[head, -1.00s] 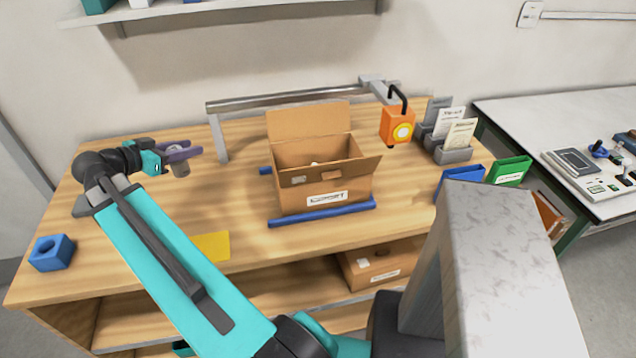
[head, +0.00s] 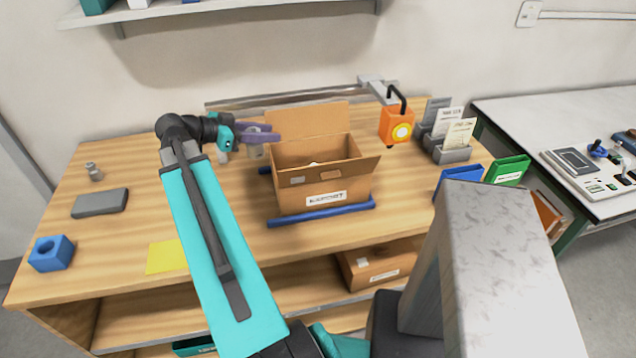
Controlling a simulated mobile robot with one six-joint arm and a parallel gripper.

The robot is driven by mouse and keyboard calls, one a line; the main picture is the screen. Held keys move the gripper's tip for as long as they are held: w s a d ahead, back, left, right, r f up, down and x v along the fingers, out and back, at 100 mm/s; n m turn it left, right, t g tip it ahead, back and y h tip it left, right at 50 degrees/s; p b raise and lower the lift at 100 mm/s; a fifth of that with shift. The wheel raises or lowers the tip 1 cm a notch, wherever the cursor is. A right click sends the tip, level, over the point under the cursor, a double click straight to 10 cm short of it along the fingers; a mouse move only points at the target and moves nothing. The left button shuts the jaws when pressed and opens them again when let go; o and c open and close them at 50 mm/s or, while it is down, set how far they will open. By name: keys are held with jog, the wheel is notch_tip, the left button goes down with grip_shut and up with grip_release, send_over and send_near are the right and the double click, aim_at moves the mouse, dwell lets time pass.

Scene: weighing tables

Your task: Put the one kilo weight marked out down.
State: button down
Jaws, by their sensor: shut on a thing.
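My gripper (head: 262,134), with purple fingers, is at the left of the open cardboard box, above the table. It is shut on a grey metal weight (head: 255,152), which shows just below the fingers, partly hidden by them. No marking on it can be read. A second small grey weight (head: 94,172) stands upright on the table at the far left, well apart from my gripper; I cannot read a marking on it either.
The open cardboard box (head: 325,190) stands mid-table between blue bars (head: 322,214). A grey slab (head: 100,203), blue block (head: 51,253) and yellow sheet (head: 166,257) lie left. The left tabletop has free room.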

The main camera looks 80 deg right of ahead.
jog(key=s+d+m+g+y, duration=0.2)
jog(key=s+d+m+y, duration=0.1)
jog(key=s, duration=1.4)
jog(key=shift+s+d+f, duration=0.15)
jog(key=shift+s+f, duration=0.05)
jog(key=shift+s, duration=0.15)
jog(key=shift+f, duration=0.1)
jog(key=shift+f+p, duration=0.95)
jog(key=shift+f, duration=1.9)
jog(key=shift+f+p, duration=0.7)
jog(key=shift+f, duration=1.4)
jog(key=shift+f+b, duration=0.25)
jog(key=shift+b, duration=0.2)
jog(key=c, duration=1.3)
grip_release()
jog(key=shift+y, duration=0.3)
jog(key=shift+o, duration=0.2)
